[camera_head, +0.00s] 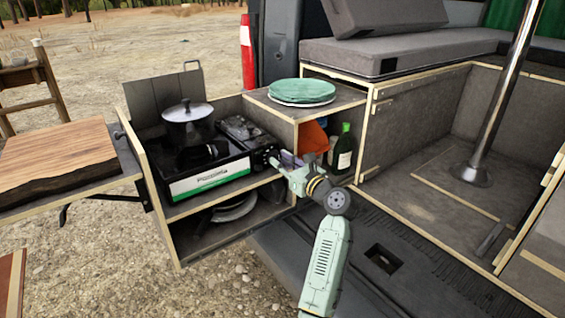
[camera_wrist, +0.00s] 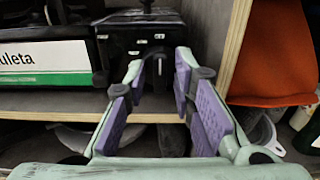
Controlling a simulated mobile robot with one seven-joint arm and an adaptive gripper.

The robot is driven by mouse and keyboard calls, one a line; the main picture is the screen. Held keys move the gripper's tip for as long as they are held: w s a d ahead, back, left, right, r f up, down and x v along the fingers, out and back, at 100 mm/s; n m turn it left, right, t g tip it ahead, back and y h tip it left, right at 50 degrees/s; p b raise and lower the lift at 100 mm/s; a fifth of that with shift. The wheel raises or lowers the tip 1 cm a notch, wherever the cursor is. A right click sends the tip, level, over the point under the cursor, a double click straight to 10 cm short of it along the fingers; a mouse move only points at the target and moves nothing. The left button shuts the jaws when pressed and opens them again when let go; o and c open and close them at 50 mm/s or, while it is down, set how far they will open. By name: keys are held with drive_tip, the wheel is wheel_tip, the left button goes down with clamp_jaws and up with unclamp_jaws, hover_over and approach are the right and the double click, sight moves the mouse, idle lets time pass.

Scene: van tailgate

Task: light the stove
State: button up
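The stove is a black portable camping stove with a white and green label (camera_head: 210,178), standing on the upper shelf of the pull-out kitchen unit. In the wrist view its label (camera_wrist: 45,62) is at the left and its black control end (camera_wrist: 125,38) is straight ahead. My gripper (camera_head: 279,163) is at the stove's right end in the head view. In the wrist view my gripper (camera_wrist: 160,62) is open, with purple pads apart and nothing visibly held. I cannot tell whether the fingertips touch the stove. No flame is visible.
A lidded pot (camera_head: 187,125) stands on the stove. Green plates (camera_head: 302,91) lie on the upper right board. An orange item (camera_head: 313,138) and a green bottle (camera_head: 343,152) are close right of my gripper. A wooden divider edge (camera_wrist: 237,40) stands beside it.

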clamp_jaws()
drive_tip(key=shift+n, duration=0.3)
drive_tip(key=n, duration=0.4)
drive_tip(key=shift+a+f+n, duration=0.1)
drive_tip(key=shift+n, duration=0.2)
drive_tip(key=shift+s+f+n+b, duration=0.15)
drive_tip(key=shift+n+b, duration=2.45)
drive_tip(key=shift+n, duration=2.15)
drive_tip(key=shift+w+f+n+b, duration=0.15)
drive_tip(key=shift+n+b, duration=2.4)
drive_tip(key=shift+n, duration=2.2)
drive_tip(key=shift+s, duration=0.1)
